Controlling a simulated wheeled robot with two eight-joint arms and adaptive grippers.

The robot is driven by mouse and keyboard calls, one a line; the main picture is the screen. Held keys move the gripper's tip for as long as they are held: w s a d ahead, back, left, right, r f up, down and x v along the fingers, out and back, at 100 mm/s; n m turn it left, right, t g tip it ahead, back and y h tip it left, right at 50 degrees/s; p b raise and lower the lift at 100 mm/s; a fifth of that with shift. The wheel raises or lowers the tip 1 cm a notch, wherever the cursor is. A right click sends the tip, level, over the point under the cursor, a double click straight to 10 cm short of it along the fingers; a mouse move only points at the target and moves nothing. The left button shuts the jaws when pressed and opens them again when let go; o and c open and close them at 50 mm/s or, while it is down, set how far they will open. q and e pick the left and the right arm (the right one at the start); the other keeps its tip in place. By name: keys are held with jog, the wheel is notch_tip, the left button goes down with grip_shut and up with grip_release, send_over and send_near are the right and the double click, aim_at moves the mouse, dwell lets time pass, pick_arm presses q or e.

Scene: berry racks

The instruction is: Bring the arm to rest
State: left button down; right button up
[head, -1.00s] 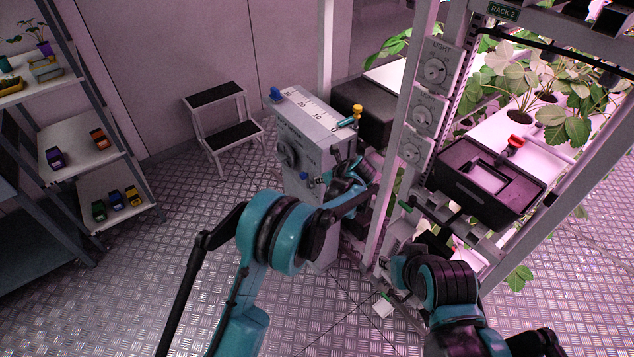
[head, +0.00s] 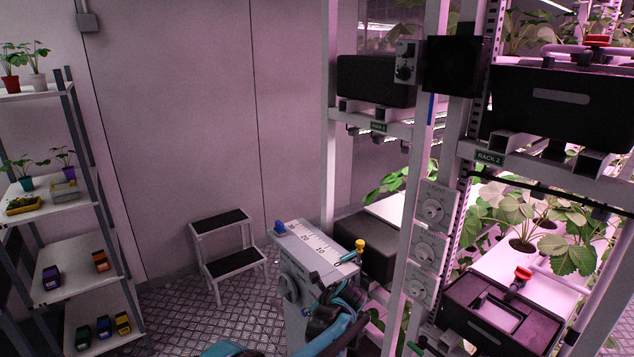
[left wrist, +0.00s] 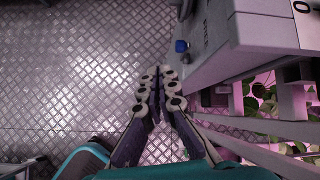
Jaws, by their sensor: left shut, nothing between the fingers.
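My left gripper (left wrist: 160,72) is shut and empty in the left wrist view. Its fingertips are together over the metal floor, beside a grey control box (left wrist: 205,55) with a blue knob (left wrist: 181,46). In the head view my left arm comes in at the bottom, and its dark wrist end shows in front of the right side of the grey control box (head: 312,258). The fingertips cannot be made out there. My right gripper is not in view.
A grey step stool (head: 228,250) stands by the wall. A shelf (head: 60,255) with small pots and coloured crates is at the left. Rack posts (head: 415,200), dial panels (head: 432,208) and a black tray (head: 495,318) stand close on the right. The floor (head: 185,310) left of the box is open.

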pick_arm(q)
jog(key=s+a+r+n+h, duration=0.2)
jog(key=s+a+r+n, duration=0.95)
jog(key=s, duration=0.35)
jog(key=s+a+f+n+h, duration=0.1)
jog(key=s+a+n, duration=0.1)
jog(key=s+n, duration=0.5)
jog(key=s+a+f+n+h, duration=0.1)
jog(key=s+a+f+n, duration=0.1)
jog(key=s+n, duration=0.5)
jog(key=s+a, duration=0.1)
jog(key=s, duration=0.5)
jog(key=c, duration=2.3)
grip_release()
jog(key=shift+s+n, duration=0.1)
jog(key=shift+n, duration=0.15)
